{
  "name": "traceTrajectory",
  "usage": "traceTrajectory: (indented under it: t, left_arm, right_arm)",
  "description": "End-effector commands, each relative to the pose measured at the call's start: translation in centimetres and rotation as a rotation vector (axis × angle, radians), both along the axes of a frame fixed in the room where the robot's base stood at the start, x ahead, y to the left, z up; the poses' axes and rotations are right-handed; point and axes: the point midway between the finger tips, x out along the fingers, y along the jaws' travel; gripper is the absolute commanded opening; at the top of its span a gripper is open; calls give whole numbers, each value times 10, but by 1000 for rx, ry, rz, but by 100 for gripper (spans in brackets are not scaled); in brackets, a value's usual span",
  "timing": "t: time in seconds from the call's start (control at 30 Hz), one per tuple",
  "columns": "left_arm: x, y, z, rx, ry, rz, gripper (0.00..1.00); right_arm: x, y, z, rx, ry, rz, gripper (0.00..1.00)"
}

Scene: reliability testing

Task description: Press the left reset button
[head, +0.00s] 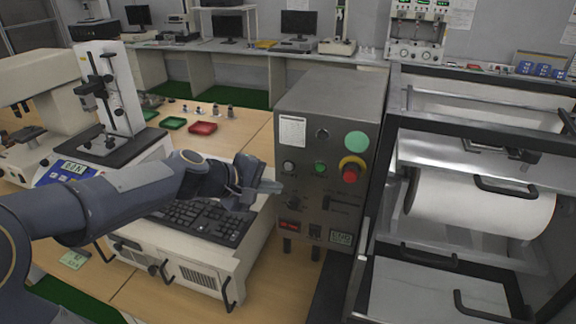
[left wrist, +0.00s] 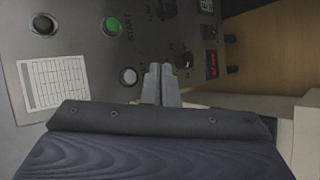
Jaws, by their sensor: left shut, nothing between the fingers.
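The grey control box (head: 324,125) stands on the table. Its round white button (head: 289,167) sits on the left of the front panel, below a paper label. The white button also shows in the left wrist view (left wrist: 128,76), beside partly hidden lettering. My left gripper (head: 278,187) is shut and empty, with its tips close to the panel, just below the white button in the head view. In the left wrist view the shut fingertips (left wrist: 161,70) are just right of the button. I cannot tell whether they touch the panel. My right gripper is not in view.
The panel also has a green start button (head: 320,168), a red emergency stop (head: 350,172) on yellow, and a dark knob (head: 321,134). A black keyboard (head: 205,222) lies under my left arm. A dark-framed machine with a white roll (head: 480,205) stands to the right.

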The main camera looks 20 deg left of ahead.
Motion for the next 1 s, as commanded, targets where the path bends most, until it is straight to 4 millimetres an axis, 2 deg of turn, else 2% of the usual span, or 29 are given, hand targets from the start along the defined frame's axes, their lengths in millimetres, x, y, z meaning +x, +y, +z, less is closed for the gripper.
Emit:
traceTrajectory:
  t: [0.2, 0.4, 1.0]
  left_arm:
    - [30, 2, 0, 0, 1, 0, 0]
    - [45, 3, 0, 0, 0, 0, 0]
    - [49, 3, 0, 0, 0, 0, 0]
  right_arm:
    - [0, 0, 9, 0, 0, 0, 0]
    - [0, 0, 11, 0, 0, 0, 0]
    - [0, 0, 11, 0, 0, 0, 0]
